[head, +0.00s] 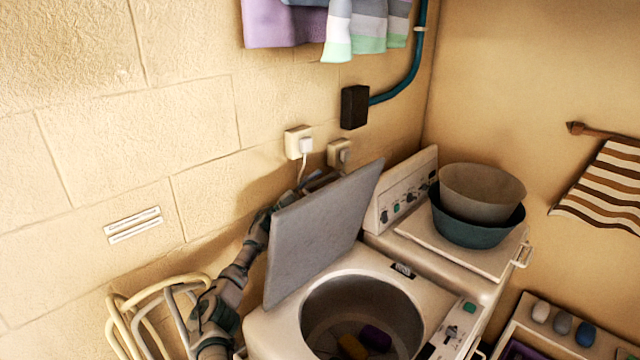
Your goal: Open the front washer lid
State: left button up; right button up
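The front washer lid (325,235) is a grey panel that stands raised and tilted at the left side of the washer (270,330). The round tub (340,305) below it is uncovered, with yellow and purple items inside. My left arm comes up from the bottom left and passes behind the lid. My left gripper (316,182) is at the lid's upper back edge, mostly hidden by the lid, so I cannot tell whether its fingers are open or touching it. My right gripper is not in view.
A grey bowl in a teal basin (478,225) stands on the washer's other, flat cover (440,240). The control panel (405,190) is behind. Yellow and grey tubing (150,300), possibly a rack or chair, is at lower left. Wall sockets (299,142) are close above the lid.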

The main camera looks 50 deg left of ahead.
pick_arm(q)
jog(key=shift+s+f, duration=0.2)
jog(key=shift+s, duration=0.2)
jog(key=v, duration=1.1)
jog(key=shift+a+f, duration=0.3)
